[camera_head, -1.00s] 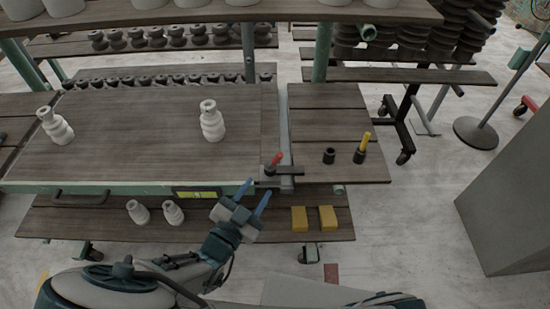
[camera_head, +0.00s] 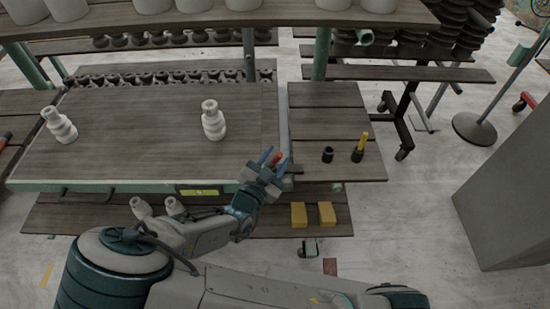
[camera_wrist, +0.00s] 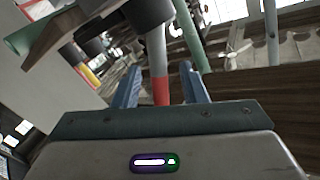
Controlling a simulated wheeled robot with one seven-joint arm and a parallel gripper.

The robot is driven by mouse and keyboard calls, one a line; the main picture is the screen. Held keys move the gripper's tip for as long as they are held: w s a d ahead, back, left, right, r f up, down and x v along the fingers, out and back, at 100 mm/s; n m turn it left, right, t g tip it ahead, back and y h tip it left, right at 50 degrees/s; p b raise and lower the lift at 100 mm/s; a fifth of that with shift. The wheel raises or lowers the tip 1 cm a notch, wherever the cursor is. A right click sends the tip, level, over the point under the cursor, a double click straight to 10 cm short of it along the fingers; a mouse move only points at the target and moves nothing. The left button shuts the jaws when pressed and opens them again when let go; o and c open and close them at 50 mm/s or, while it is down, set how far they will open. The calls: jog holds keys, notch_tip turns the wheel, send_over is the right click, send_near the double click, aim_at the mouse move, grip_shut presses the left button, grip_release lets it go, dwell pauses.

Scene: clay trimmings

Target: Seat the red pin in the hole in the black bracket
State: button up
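The red pin (camera_head: 277,158) is at the front right edge of the workbench, between the blue fingers of my gripper (camera_head: 274,158). In the wrist view, the pin's red part (camera_wrist: 160,91) shows between the two fingers (camera_wrist: 161,86), with gaps on both sides. Its grey shaft runs up to a black part (camera_wrist: 145,12) that looks like the bracket. My gripper is open around the pin. In the head view the bracket is mostly hidden by my gripper. I cannot tell how deep the pin sits or whether the hole is clear.
A black cup (camera_head: 328,155) and a yellow pin in a black holder (camera_head: 358,150) stand on the side shelf at right. White clay pieces (camera_head: 213,120) stand on the bench (camera_head: 130,140). Two yellow blocks (camera_head: 299,214) lie on the lower shelf.

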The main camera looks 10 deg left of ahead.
grip_shut()
jog(key=shift+r, duration=0.15)
